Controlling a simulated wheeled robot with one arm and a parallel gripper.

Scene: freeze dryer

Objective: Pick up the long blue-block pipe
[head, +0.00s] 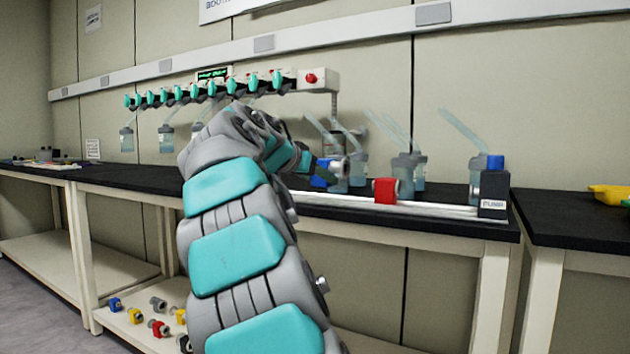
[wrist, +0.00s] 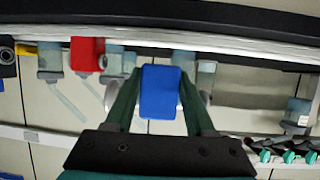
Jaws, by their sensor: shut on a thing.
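The blue-block pipe shows its blue block (wrist: 160,92) between the two dark green fingers of my gripper (wrist: 160,76) in the wrist view. My gripper is shut on that block.
A red block (head: 385,190) sits on the white rail (head: 430,207). Flasks (head: 402,170) with slanted tubes stand behind. The freeze dryer manifold (head: 215,87) is at the back left.

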